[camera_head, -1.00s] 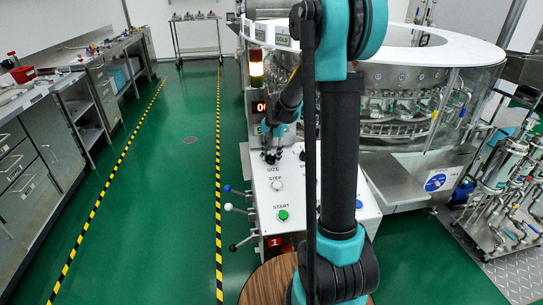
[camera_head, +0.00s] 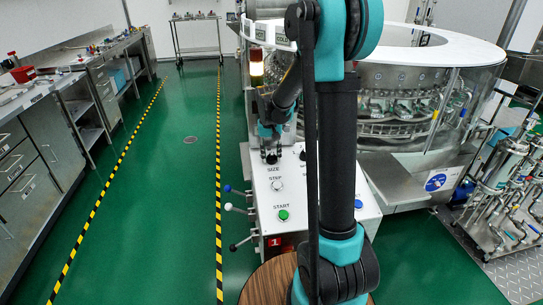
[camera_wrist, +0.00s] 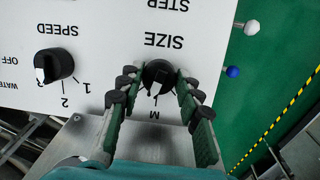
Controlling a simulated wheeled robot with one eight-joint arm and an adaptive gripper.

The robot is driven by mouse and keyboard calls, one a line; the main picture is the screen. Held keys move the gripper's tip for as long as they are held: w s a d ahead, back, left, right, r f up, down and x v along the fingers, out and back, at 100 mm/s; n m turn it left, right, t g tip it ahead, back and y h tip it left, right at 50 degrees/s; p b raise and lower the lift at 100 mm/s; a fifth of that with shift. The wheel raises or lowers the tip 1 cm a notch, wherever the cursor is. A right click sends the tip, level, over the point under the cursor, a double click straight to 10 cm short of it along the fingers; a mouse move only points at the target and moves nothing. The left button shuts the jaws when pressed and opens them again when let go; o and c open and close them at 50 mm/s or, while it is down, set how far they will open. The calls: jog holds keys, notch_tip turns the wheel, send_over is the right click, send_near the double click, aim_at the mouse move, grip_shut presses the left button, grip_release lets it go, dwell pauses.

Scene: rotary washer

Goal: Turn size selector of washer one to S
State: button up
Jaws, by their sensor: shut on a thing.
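The black SIZE selector knob (camera_wrist: 158,76) sits on the white control panel (camera_wrist: 110,25), which shows upside down in the wrist view. My gripper (camera_wrist: 159,80) has one finger on each side of the knob and is shut on it. The letter M and part of another mark show beside the knob. I cannot read the knob's pointer clearly, and I see no S. In the head view my gripper (camera_head: 271,157) is down at the SIZE label on the panel of the washer (camera_head: 410,90), which bears a red 1 plate.
A SPEED knob (camera_wrist: 54,65) is beside the SIZE knob. The STEP button (camera_head: 277,184), green START button (camera_head: 283,215) and side levers with blue and white balls (camera_head: 228,207) are near. The green floor left of the panel is clear.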

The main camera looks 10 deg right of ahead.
jog(key=n+h, duration=0.1)
jog(key=n, duration=0.5)
jog(key=shift+t, duration=0.4)
jog(key=n+t+h, duration=0.1)
jog(key=n, duration=0.4)
jog(key=shift+s+n, duration=0.15)
jog(key=shift+n, duration=0.25)
jog(key=o, duration=1.1)
jog(key=shift+o, duration=0.2)
jog(key=v, duration=1.2)
